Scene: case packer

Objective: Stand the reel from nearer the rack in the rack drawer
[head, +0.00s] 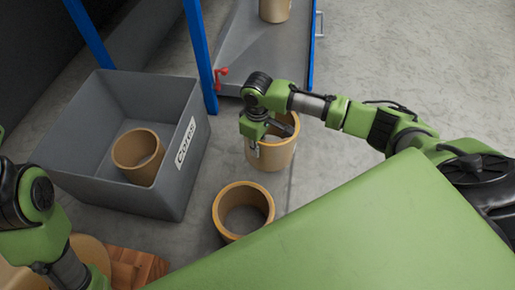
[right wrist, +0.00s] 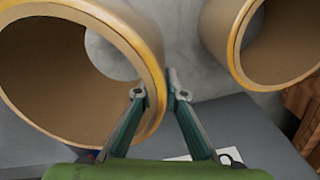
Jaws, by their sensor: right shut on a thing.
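The tan reel (head: 273,157) nearer the rack is an open cylinder beside the blue rack. My right gripper (head: 256,148) is shut on its wall, with one finger inside and one outside. In the right wrist view the gripper (right wrist: 154,92) pinches the rim of this reel (right wrist: 40,88), which is upright. I cannot tell whether its base touches the floor. A second tan reel (head: 221,217) stands upright on the floor, nearer to me; it also shows in the right wrist view (right wrist: 222,45). The grey rack drawer (head: 262,50) is behind. My left gripper is out of view.
A grey bin (head: 130,193) labelled Cores stands at left with one reel (head: 128,147) inside. Another reel (head: 274,10) stands on the drawer. Blue rack posts (head: 199,50) and a red handle (head: 221,76) are close to my right gripper. Floor at right is clear.

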